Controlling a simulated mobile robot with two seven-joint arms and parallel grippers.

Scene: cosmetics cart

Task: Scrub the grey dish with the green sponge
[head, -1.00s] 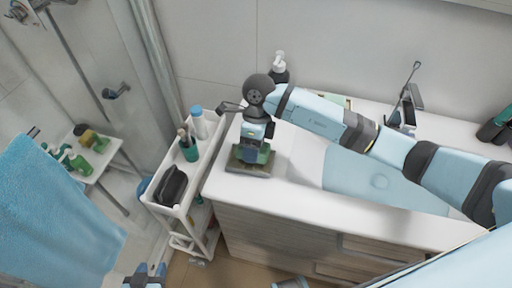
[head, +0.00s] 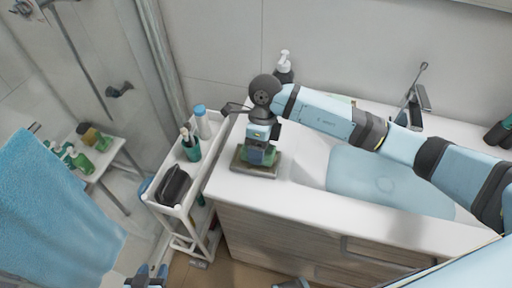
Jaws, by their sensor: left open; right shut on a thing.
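The grey dish (head: 241,166) lies on the white counter, near its left end. My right gripper (head: 260,152) points down over the dish and is shut on the green sponge (head: 268,158). The sponge is partly hidden by the fingers and sits low at the dish; I cannot tell whether it touches the surface. My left gripper (head: 150,277) is open and empty at the bottom edge of the picture, low in front of the cart and well away from the dish.
A basin (head: 385,185) and a faucet (head: 412,100) are to the right, partly behind my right arm. A soap pump bottle (head: 284,68) stands behind the gripper. A white cart (head: 172,211) with bottles and a black pouch (head: 174,185) stands left of the counter.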

